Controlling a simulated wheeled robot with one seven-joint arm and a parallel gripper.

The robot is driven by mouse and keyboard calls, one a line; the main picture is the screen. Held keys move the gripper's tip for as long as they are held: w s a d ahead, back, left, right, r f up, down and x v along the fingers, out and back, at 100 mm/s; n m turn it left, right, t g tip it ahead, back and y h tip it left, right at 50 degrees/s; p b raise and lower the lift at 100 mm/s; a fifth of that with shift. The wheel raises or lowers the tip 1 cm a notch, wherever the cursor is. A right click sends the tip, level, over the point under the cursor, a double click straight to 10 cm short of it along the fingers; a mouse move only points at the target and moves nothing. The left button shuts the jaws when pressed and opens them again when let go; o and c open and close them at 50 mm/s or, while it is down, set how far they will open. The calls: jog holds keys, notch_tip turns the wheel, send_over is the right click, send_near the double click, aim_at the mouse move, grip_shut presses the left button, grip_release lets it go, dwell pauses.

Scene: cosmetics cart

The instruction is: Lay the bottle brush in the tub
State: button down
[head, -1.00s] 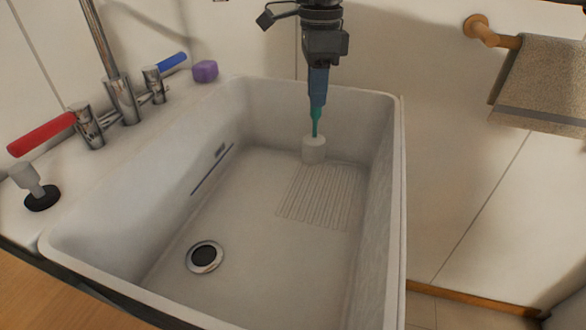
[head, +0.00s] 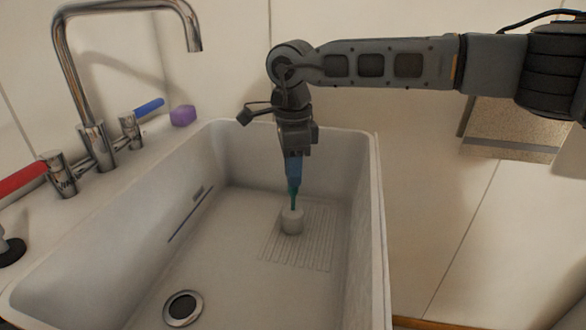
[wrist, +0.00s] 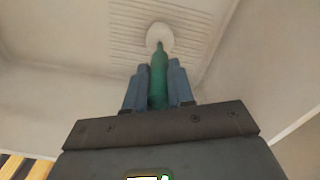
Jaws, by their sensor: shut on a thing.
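The bottle brush has a green handle (head: 293,196) and a pale, short cylindrical head (head: 292,223). My gripper (head: 294,176) is shut on the handle, and the brush hangs nearly upright with its head down. It is inside the white tub (head: 220,260), over the upper left part of the ridged floor patch. I cannot tell whether the head touches the floor. In the wrist view, the blue fingers (wrist: 158,88) flank the green handle (wrist: 158,72), and the round head (wrist: 159,36) shows beyond, against the ridges. The upper handle is hidden between the fingers.
The drain (head: 183,307) is at the tub's near left. A tall faucet (head: 84,85) with red and blue levers stands on the left ledge, by a purple block (head: 183,116). Most of the tub floor is clear.

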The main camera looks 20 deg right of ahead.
jog(key=c, duration=1)
grip_release()
notch_tip(320, 180, up, 12)
jog(key=shift+r+p, duration=0.15)
jog(key=shift+p, duration=0.4)
